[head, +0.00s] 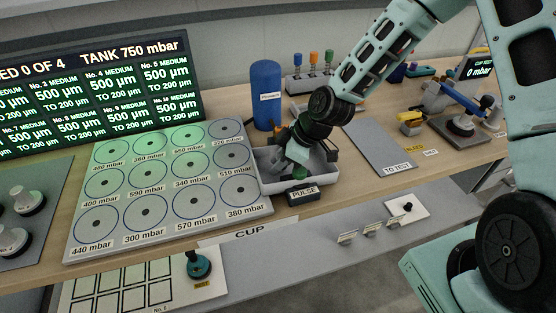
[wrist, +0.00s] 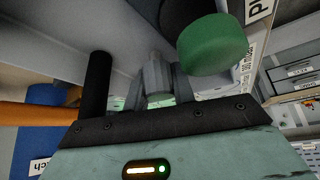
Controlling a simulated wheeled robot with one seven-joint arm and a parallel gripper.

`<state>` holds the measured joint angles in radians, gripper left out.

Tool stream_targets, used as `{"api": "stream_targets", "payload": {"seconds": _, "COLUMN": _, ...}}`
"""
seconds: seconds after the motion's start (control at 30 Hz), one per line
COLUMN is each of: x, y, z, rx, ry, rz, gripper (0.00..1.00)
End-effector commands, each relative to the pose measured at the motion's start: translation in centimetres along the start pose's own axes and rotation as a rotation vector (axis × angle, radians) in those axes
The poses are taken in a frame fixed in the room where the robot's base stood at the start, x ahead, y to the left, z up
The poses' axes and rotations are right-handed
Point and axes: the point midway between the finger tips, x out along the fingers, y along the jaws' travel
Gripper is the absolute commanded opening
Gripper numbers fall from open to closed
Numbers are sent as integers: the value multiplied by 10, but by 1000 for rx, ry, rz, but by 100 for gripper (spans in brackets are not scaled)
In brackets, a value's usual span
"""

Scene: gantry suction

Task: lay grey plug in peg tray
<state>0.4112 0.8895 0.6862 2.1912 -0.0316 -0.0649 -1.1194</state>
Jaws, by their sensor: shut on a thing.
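My gripper (head: 292,160) is low over a pale open tray (head: 330,185) on the bench, right of the board of round cups; I take this for the peg tray. In the wrist view my gripper (wrist: 155,85) is shut on a small grey piece, the grey plug (wrist: 154,62), between its fingers. A black cylinder with a green end (wrist: 212,45) is close beside it on the right. A dark rod (wrist: 95,85) stands to the left. In the head view the plug is hidden by my gripper. I cannot tell whether the plug touches the tray floor.
A blue bottle (head: 266,95) stands behind the tray. A rack with coloured handles (head: 313,75) is at the back. The PULSE block (head: 303,194) sits at the tray's front edge. The grey TO TEST mat (head: 378,145) to the right is clear.

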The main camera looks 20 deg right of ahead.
Motion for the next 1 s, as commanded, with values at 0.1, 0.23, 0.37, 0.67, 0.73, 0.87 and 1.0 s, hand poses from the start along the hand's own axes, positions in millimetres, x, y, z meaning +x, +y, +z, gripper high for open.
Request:
{"api": "stream_targets", "payload": {"seconds": 0.1, "x": 0, "y": 0, "z": 0, "rx": -1, "ry": 0, "rz": 1, "gripper": 0}}
{"api": "stream_targets", "payload": {"seconds": 0.23, "x": 1, "y": 0, "z": 0, "rx": -1, "ry": 0, "rz": 1, "gripper": 0}}
{"api": "stream_targets", "payload": {"seconds": 0.37, "x": 2, "y": 0, "z": 2, "rx": -1, "ry": 0, "rz": 1, "gripper": 34}}
{"api": "stream_targets", "payload": {"seconds": 0.67, "x": 2, "y": 0, "z": 1, "rx": 0, "ry": 0, "rz": 1, "gripper": 47}}
{"api": "stream_targets", "payload": {"seconds": 0.73, "x": 0, "y": 0, "z": 0, "rx": 0, "ry": 0, "rz": 1, "gripper": 47}}
{"api": "stream_targets", "payload": {"seconds": 0.87, "x": -10, "y": 2, "z": 0, "rx": 0, "ry": 1, "rz": 3, "gripper": 47}}
{"api": "stream_targets", "payload": {"seconds": 1.0, "x": -36, "y": 2, "z": 1, "rx": 1, "ry": 1, "rz": 6, "gripper": 47}}
